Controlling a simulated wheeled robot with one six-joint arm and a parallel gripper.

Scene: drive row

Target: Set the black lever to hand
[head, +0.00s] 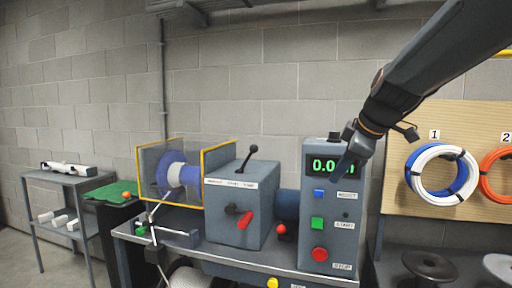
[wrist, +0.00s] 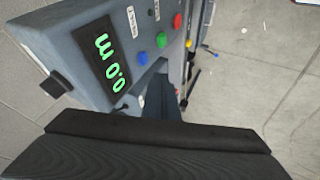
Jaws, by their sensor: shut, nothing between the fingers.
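The black lever (head: 247,158) stands on top of a grey gearbox (head: 229,230). Its stem rises from the box top and leans to the right, with a round black knob at its end. Small white labels run along the box's front upper edge, too small to read. My gripper (head: 342,172) is shut and empty, in front of the control box's display, to the right of the lever and apart from it. In the wrist view, dark gripper parts (wrist: 160,100) show beside the control box. The lever is not recognisable in that view.
The control box (head: 318,228) has a green display (head: 328,165) reading 0.0, and blue, green and red buttons; it also shows in the wrist view (wrist: 85,55). A red lever (head: 245,219) is on the gearbox front. A yellow-framed guard (head: 204,160) stands left.

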